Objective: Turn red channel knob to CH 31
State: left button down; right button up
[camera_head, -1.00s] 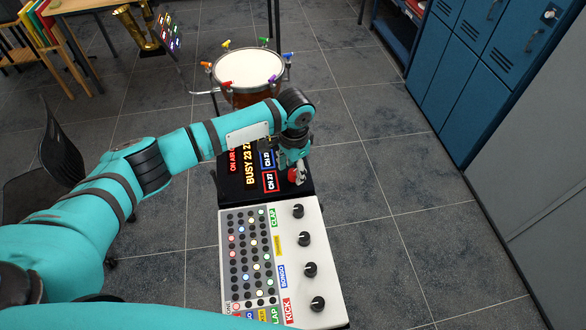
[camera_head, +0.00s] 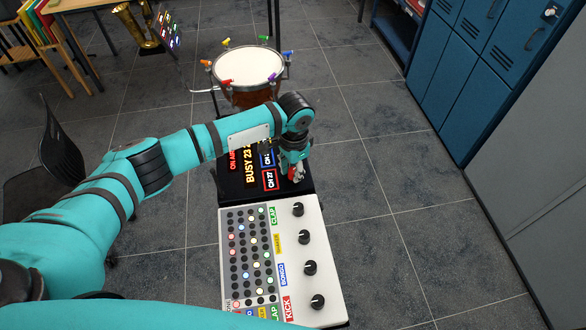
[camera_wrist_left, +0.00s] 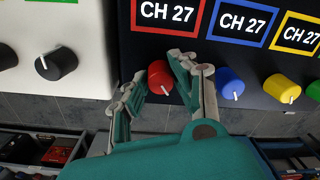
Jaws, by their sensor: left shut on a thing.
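The red channel knob (camera_wrist_left: 159,75) sits on the black panel under a red-framed display (camera_wrist_left: 168,14) that reads CH 27. Its white pointer mark faces down and slightly right in the left wrist view. My left gripper (camera_wrist_left: 162,84) is shut on the red knob, one finger on each side of it. In the head view, the left gripper (camera_head: 296,172) is at the right edge of the black panel (camera_head: 238,193), where the fingers hide most of the knob. The red-framed display (camera_head: 270,180) shows there too. My right gripper is not in view.
A blue knob (camera_wrist_left: 230,82) is close right of my fingers, and a yellow knob (camera_wrist_left: 281,87) lies beyond. A white panel with black knobs (camera_head: 304,238) adjoins the black one. A drum (camera_head: 249,68) stands behind. Floor to the right is clear, up to blue lockers (camera_head: 455,75).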

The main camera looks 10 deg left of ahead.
pick_arm(q)
jog(key=shift+r+m+p, duration=0.1)
jog(key=shift+m+p, duration=0.4)
jog(key=shift+m, duration=0.5)
jog(key=m+p, duration=0.1)
jog(key=m, duration=0.1)
jog(key=shift+m, duration=0.3)
jog(key=m, duration=0.2)
jog(key=shift+m, duration=0.4)
jog(key=m, duration=0.3)
jog(key=shift+w+m+p, duration=0.1)
jog(key=shift+m+p, duration=0.2)
jog(key=shift+p, duration=0.1)
jog(key=m, duration=0.3)
jog(key=shift+m, duration=0.3)
jog(key=m, duration=0.4)
jog(key=shift+b, duration=0.3)
jog(key=shift+m, duration=0.3)
jog(key=shift+w, duration=0.1)
